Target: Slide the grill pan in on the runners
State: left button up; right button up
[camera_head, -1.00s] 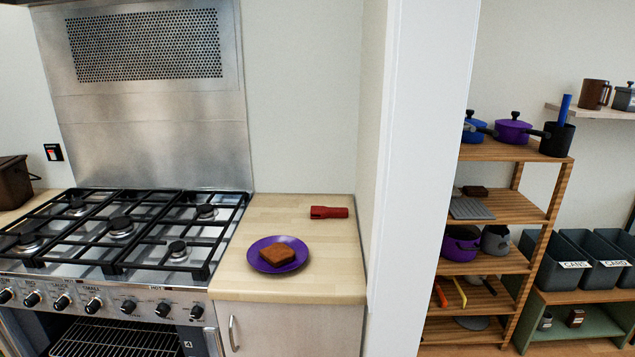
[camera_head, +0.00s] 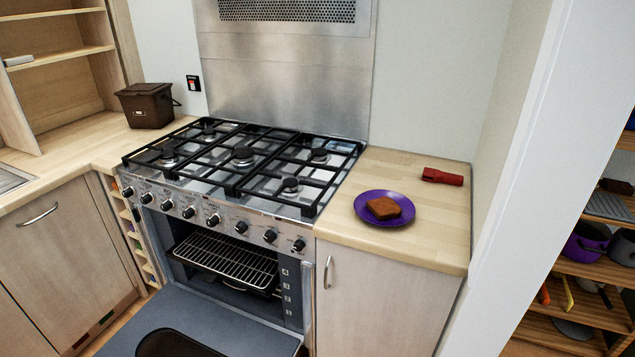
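The grill pan (camera_head: 228,262), dark with a wire rack on top, sits inside the open cavity of the range cooker (camera_head: 215,212), below the knobs. Its front part shows near the opening; how far in it reaches on the runners I cannot tell. The cooker's door (camera_head: 215,310) is folded down in front, with a dark window at its lower edge. Shelf-level numbers (camera_head: 285,285) show on the right side of the opening. Neither of my grippers is in view.
A purple plate (camera_head: 366,217) with a slice of brown toast (camera_head: 383,207) and a red cylindrical object (camera_head: 442,177) lie on the right worktop. A brown bin (camera_head: 146,106) stands on the left worktop. A white wall edge (camera_head: 560,140) bounds the right side.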

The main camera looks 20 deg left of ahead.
aim_at(246, 265)
jog(key=u, duration=1.2)
